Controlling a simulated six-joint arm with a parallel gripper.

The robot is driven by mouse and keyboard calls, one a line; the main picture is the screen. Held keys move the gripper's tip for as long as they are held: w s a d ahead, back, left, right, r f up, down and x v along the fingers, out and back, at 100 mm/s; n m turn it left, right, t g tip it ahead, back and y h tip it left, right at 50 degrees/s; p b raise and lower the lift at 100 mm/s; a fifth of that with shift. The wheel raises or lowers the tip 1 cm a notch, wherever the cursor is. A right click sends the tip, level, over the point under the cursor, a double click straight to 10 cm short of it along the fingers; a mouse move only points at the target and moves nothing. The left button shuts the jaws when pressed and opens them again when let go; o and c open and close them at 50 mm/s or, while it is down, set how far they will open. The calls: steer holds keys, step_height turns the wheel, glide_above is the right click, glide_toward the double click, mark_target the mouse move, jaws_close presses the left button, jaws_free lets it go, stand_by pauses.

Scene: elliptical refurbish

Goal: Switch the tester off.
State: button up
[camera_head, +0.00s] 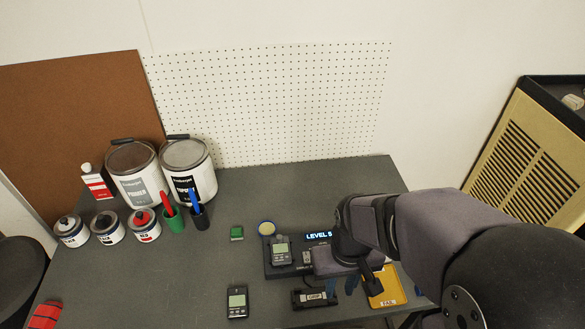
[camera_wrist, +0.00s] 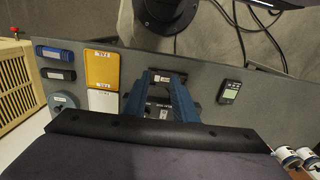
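The tester (camera_head: 285,270) is a dark box on the grey bench with a lit display (camera_head: 318,236) reading "LEVEL 5". A handheld meter (camera_head: 281,252) sits on its left part. My arm covers its right side, so I cannot make out the switch or its position. My gripper (camera_head: 342,284) points down at the tester's right front. In the wrist view my gripper (camera_wrist: 163,77) has its two blue fingers apart, with part of the tester (camera_wrist: 158,106) showing between them and nothing visibly held. A black box labelled "GRIP" (camera_head: 315,298) lies in front of the tester.
A second meter (camera_head: 237,301) lies at the front left. A yellow "FAIL" tray (camera_head: 390,298) is to the right, beside a white tray (camera_wrist: 102,102). Paint cans (camera_head: 134,175) and cups stand at the left.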

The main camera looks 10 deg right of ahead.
step_height(320, 180, down, 5)
steer(key=s+a+g+b, duration=0.1)
steer(key=g, duration=0.1)
steer(key=t+b, duration=0.2)
glide_above(306, 254)
steer(key=shift+f, duration=0.6)
steer(key=shift+f+p, duration=0.1)
steer(key=shift+p, duration=0.2)
steer(key=shift+f+p, duration=0.45)
steer(key=shift+f, duration=3)
steer(key=shift+c, duration=0.6)
jaws_close()
